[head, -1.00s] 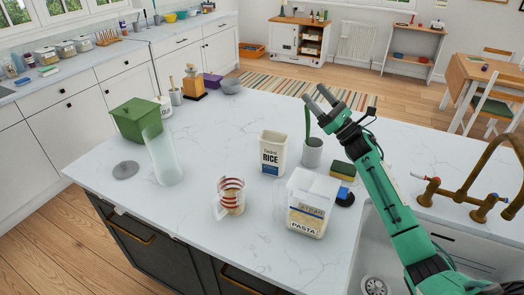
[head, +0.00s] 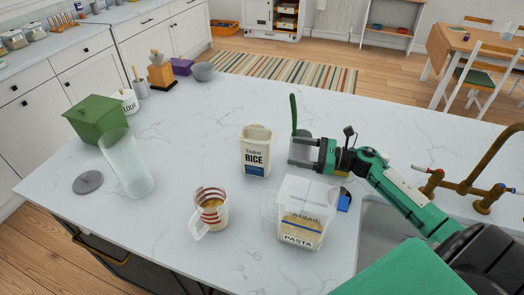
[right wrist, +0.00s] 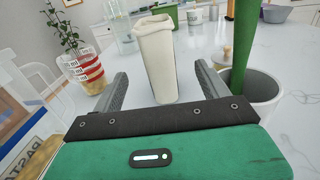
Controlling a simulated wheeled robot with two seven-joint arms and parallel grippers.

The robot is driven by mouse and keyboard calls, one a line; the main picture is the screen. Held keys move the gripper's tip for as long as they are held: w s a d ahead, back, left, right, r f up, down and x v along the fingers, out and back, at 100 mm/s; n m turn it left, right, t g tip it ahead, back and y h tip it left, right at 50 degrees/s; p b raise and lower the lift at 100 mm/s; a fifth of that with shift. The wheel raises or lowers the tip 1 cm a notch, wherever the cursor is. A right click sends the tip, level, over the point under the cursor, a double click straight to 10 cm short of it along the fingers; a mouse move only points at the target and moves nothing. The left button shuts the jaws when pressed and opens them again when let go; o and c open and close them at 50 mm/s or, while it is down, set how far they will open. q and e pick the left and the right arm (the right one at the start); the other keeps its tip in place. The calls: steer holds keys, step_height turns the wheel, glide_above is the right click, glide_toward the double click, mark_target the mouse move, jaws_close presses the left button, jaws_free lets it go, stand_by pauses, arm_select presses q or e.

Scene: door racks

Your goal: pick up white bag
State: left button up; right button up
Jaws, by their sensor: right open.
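The white bag (head: 256,152), printed "RICE", stands upright on the marble counter with its top edge open. It also shows in the right wrist view (right wrist: 155,58), ahead of the gripper and in line with the gap between the fingers. My right gripper (head: 291,150) is open, low over the counter to the right of the bag. Its fingers point left toward the bag and hold nothing. A gap of bare counter shows between the fingertips and the bag. My left gripper is not in view.
The pasta container (head: 304,215) stands in front of my right gripper. A striped measuring cup (head: 210,208) is at front left. A green utensil (head: 293,112) stands in a holder right behind the gripper. A clear glass (head: 128,165) and green box (head: 97,120) stand at left. Counter left of the bag is clear.

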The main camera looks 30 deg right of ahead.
mark_target(271, 146)
steer(key=w+a, duration=0.1)
steer(key=w+a+r+p, duration=0.1)
steer(key=a, duration=0.1)
steer(key=shift+w+a, duration=0.15)
steer(key=shift+a, duration=0.1)
steer(key=p+x, duration=0.1)
steer(key=x, duration=0.1)
steer(key=shift+w+a+f, duration=0.1)
steer(key=shift+w+a, duration=0.05)
steer(key=shift+w, duration=0.1)
steer(key=shift+w+a+f+p, duration=0.15)
steer(key=shift+w+p, duration=0.1)
steer(key=shift+p, duration=0.1)
steer(key=shift+w+a, duration=0.15)
steer(key=shift+w+a+p, duration=0.35)
steer(key=shift+a+p, duration=0.05)
steer(key=shift+a, duration=0.15)
steer(key=p+x, duration=0.1)
steer(key=x, duration=0.2)
steer(key=shift+w+a+p, duration=0.15)
steer(key=shift+w+p, duration=0.2)
steer(key=shift+w+a, duration=0.2)
steer(key=shift+a, duration=0.2)
steer(key=c, duration=1.3)
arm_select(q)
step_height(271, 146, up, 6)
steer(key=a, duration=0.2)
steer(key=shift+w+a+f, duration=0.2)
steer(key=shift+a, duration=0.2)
